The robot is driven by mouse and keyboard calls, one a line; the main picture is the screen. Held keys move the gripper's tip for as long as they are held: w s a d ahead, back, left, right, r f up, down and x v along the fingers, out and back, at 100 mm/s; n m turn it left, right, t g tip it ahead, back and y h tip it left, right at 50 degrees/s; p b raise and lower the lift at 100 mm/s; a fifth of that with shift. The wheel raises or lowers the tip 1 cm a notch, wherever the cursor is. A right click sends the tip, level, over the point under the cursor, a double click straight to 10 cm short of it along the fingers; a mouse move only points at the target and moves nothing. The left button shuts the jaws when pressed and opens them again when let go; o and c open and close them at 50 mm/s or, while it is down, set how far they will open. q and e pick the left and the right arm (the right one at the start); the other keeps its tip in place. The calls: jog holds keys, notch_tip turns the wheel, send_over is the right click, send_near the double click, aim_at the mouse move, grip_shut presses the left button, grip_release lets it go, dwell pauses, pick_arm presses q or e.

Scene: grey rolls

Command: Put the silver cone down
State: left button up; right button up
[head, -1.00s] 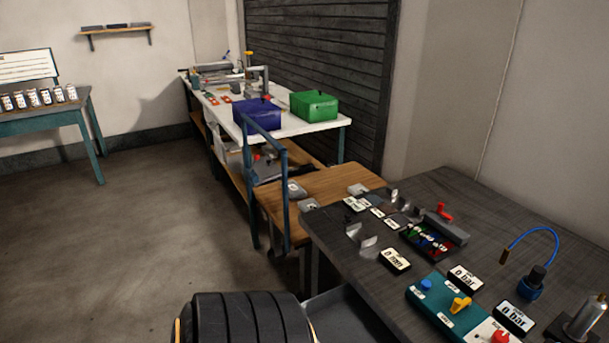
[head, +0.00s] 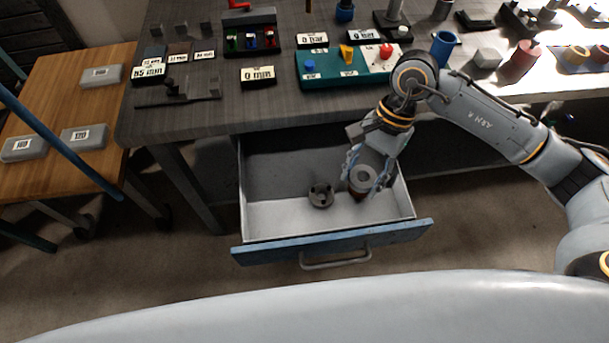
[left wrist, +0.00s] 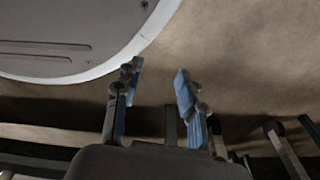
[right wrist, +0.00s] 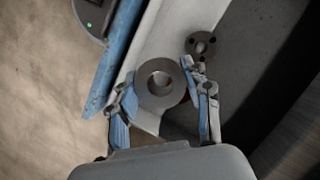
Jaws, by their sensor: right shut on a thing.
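A grey, round piece with a hole in its top, which I take for the silver cone (head: 362,174), is between the fingers of my right gripper (head: 367,170), inside the open drawer (head: 268,222). In the right wrist view the piece (right wrist: 144,90) shows from above as a thick ring, with the blue fingers on both sides of it. The right gripper is shut on it. I cannot tell whether its base touches the drawer floor. My left gripper (left wrist: 157,88) shows only in the left wrist view, open and empty.
A dark flanged part (head: 321,195) lies in the drawer, left of the held piece; it also shows in the right wrist view (right wrist: 201,44). The drawer's left floor is clear. The dark workbench (head: 210,118) above carries labels and a teal control panel (head: 330,78).

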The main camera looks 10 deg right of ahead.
jog(key=m+b, duration=0.1)
jog(key=a+m+t+b, duration=0.1)
jog(key=m, duration=0.1)
jog(key=w+m+y+b, duration=0.1)
jog(key=shift+w+a+f+m+t, duration=0.1)
jog(key=shift+a+f+m+t, duration=0.05)
jog(key=shift+a+m+t, duration=0.2)
jog(key=w+a+r+m+t+b, duration=0.1)
jog(key=r+m+t+b, duration=0.2)
jog(key=m, duration=0.4)
jog(key=m+b, duration=0.1)
jog(key=b, duration=0.1)
send_near(274, 201)
jog(key=shift+w+a+f, duration=0.3)
jog(key=shift+a, duration=0.25)
jog(key=shift+a+f, duration=0.35)
jog(key=shift+f, duration=0.05)
jog(key=f, duration=0.3)
jog(key=shift+a+f, duration=0.15)
jog(key=shift+a, duration=0.1)
jog(key=shift+f, duration=0.15)
pick_arm(q)
jog(key=w+d+r, duration=0.1)
jog(key=w+r, duration=0.3)
jog(key=w, duration=0.5)
jog(key=shift+w+r+t+b, duration=0.2)
jog(key=shift+t+b, duration=0.1)
jog(key=shift+t, duration=0.1)
pick_arm(e)
jog(key=shift+f, duration=0.1)
